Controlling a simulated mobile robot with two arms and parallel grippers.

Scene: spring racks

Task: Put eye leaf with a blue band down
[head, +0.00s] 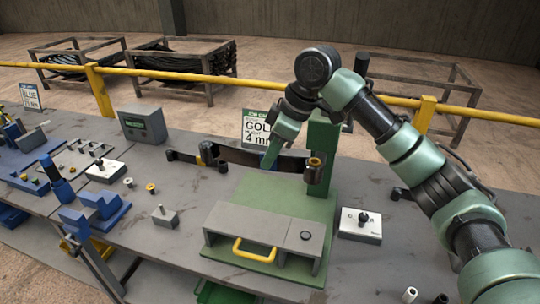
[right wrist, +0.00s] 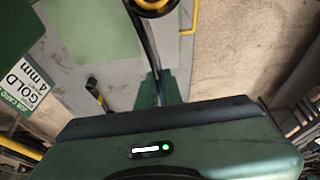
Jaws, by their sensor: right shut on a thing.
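A dark, curved eye leaf (head: 240,155) stands on edge above the back of the green fixture plate (head: 292,196). My right gripper (head: 271,160) is shut on it near its middle. One end, with a gold bush (head: 315,162), is close in front of the green post (head: 323,135); I cannot tell if they touch. In the right wrist view the leaf (right wrist: 146,40) runs up from the jaws, with a gold ring (right wrist: 152,5) at the top edge. I cannot make out a blue band on the leaf for sure. My left gripper is not in view.
A grey block with a yellow handle (head: 255,250) stands on the plate's front. A GOLD 4 mm sign (head: 257,127) stands behind. A white switch box (head: 360,225) is right of the plate. Blue fixtures (head: 97,207) and a grey display box (head: 143,124) are at left.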

